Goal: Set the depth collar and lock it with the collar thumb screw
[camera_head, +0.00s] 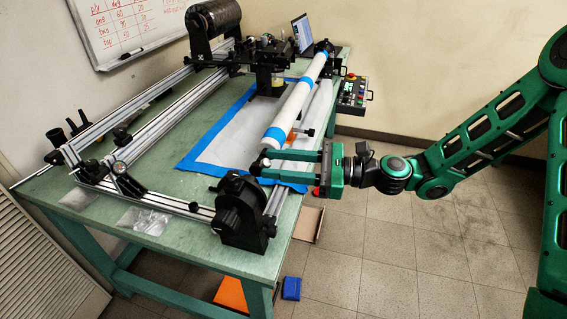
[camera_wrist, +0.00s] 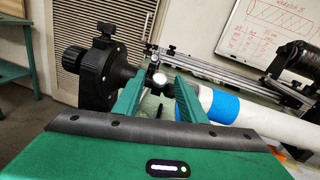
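My gripper (camera_head: 259,163) is at the near end of the white tube, its two fingers pointing left. In the wrist view its fingers (camera_wrist: 158,86) stand apart, with a small round silver piece (camera_wrist: 157,77) showing between the tips. Gaps seem to show on both sides of it; I cannot tell how far beyond the tips it lies. A black end unit with a knob (camera_wrist: 88,72) stands just left of the fingers; it also shows in the head view (camera_head: 240,214). I cannot make out for certain which part is the depth collar or its thumb screw.
The white tube with blue bands (camera_head: 293,108) runs back along the green table (camera_head: 180,262). A blue-edged white sheet (camera_head: 215,142) lies under it. Aluminium rails (camera_head: 160,128) cross the left side. A button box (camera_head: 353,92) is at the right edge. Open floor (camera_head: 400,250) lies right.

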